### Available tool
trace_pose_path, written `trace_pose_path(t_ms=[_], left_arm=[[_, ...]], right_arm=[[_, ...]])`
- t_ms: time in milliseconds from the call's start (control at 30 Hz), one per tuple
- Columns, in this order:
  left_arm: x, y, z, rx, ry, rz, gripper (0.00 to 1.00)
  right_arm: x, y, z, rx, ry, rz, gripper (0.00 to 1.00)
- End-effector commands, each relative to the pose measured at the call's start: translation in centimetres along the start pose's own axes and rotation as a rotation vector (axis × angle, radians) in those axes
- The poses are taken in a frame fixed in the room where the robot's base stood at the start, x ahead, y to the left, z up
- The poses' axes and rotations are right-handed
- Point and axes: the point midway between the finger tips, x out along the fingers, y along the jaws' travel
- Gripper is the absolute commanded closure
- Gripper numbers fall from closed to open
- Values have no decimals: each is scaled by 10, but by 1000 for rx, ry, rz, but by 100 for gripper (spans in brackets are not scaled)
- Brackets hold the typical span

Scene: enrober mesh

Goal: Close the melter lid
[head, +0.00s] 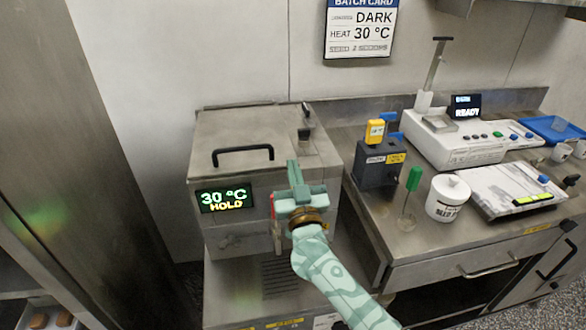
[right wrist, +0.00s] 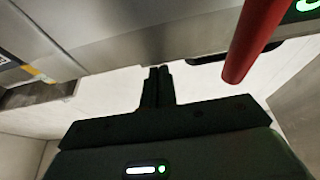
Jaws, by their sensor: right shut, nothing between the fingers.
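The melter (head: 228,235) is a steel box with a lit display (head: 225,198) reading 30 °C HOLD. Its lid (head: 225,133), with a black bar handle (head: 243,150) near the front edge, lies flat across the top in the head view. I cannot tell whether a thin gap is left under it. My right gripper (head: 292,168) is shut and empty, its fingers pointing up at the melter's front right, right of the handle. The right wrist view shows its closed dark fingertips (right wrist: 157,72) against a pale background. My left gripper is not in view.
A red rod (right wrist: 255,40) is close by the right gripper. A black fitting (head: 305,125) stands at the lid's right. On the right counter are a dark box (head: 378,165), a green-handled tool (head: 413,180), a white pot (head: 447,198) and a white machine (head: 460,140).

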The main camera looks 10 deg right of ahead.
Motion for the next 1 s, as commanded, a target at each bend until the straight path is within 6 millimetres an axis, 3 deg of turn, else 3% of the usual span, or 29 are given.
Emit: trace_pose_path(t_ms=[33,167,300,500,833,1000], left_arm=[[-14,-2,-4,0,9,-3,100],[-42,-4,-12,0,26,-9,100],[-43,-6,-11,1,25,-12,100],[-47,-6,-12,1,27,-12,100],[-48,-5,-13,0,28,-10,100],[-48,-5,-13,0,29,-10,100]], right_arm=[[6,2,-16,-1,6,1,100],[17,8,-46,-1,16,3,100],[-25,8,-36,1,8,2,100],[-67,8,-38,1,12,3,100],[-87,6,-38,0,13,-6,100],[-109,-14,-39,-64,-50,-179,100]])
